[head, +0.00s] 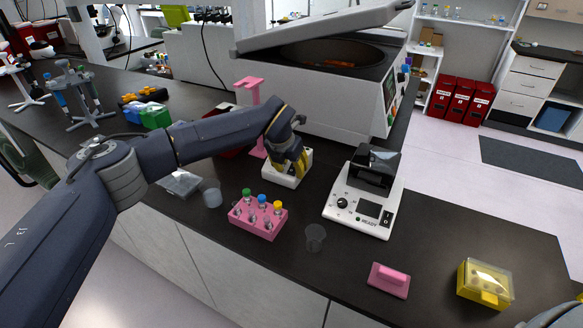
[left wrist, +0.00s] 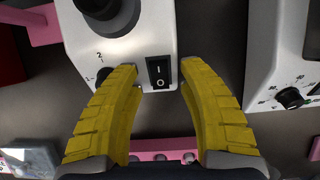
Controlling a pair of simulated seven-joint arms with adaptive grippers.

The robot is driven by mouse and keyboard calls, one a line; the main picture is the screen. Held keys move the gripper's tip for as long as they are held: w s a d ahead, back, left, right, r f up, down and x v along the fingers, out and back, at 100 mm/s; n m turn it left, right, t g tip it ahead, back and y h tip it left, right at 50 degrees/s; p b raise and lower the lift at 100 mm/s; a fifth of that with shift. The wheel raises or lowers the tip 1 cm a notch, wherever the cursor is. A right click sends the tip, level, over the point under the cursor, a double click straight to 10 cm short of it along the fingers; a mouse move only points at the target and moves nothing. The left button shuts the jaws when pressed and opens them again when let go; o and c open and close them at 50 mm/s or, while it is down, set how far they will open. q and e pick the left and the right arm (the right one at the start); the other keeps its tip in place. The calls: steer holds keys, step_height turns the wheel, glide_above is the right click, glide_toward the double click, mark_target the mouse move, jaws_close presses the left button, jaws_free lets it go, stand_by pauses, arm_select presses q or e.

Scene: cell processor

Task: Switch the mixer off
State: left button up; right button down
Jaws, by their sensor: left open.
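The mixer (head: 272,178) is a small white unit on the dark bench, mostly hidden behind my left gripper (head: 291,170). In the left wrist view, the mixer (left wrist: 125,50) shows a black cup top, a dial and a black rocker switch (left wrist: 160,72) marked I and O. I cannot tell which side of the switch is pressed. My left gripper (left wrist: 160,90) is open, its yellow fingers apart on either side of the switch, with nothing between them. A dark piece of my right arm shows at the bottom right corner of the head view; its fingers cannot be made out.
A pink tube rack (head: 257,222) with capped tubes stands in front of the mixer. A white device with a black lid (head: 362,207) stands to the right. A large open-lidded centrifuge (head: 325,85) is behind, a pink stand (head: 250,95) beside it. A clear cup (head: 315,236) stands in front.

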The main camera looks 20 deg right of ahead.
arm_select(q)
steer(key=shift+c, duration=0.2)
jaws_close()
stand_by(0.3)
steer(key=shift+s+a+f+t+h, duration=0.1)
steer(key=shift+a+f+t+h, duration=0.05)
steer(key=shift+t+h, duration=1.05)
steer(key=shift+o, duration=0.2)
jaws_free()
